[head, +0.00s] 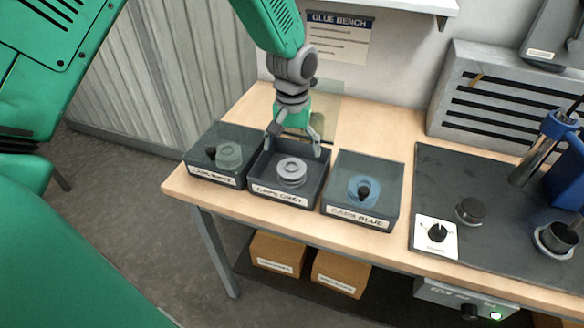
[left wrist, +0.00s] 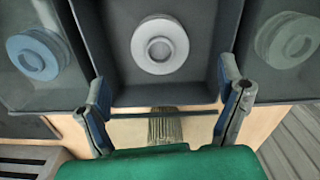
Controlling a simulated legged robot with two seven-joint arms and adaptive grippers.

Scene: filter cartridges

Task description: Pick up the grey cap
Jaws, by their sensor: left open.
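The grey cap (head: 292,170) lies in the open middle bin (head: 288,190), whose label reads "CAPS GREY". In the left wrist view the grey cap (left wrist: 160,45) is a pale round disc with a raised ring. My left gripper (head: 294,148) is open and empty, pointing down at the back of the middle bin. In the left wrist view its two fingers (left wrist: 165,100) are spread wide, with the cap beyond and between them, not touched. My right gripper is not in view.
A bin with a greenish-grey cap (head: 228,155) stands left, and a bin with a blue cap (head: 360,190) stands right; both have see-through lids with dark knobs. A dark mat (head: 470,180) with a press covers the bench's right side. Two cardboard boxes (head: 278,253) sit below.

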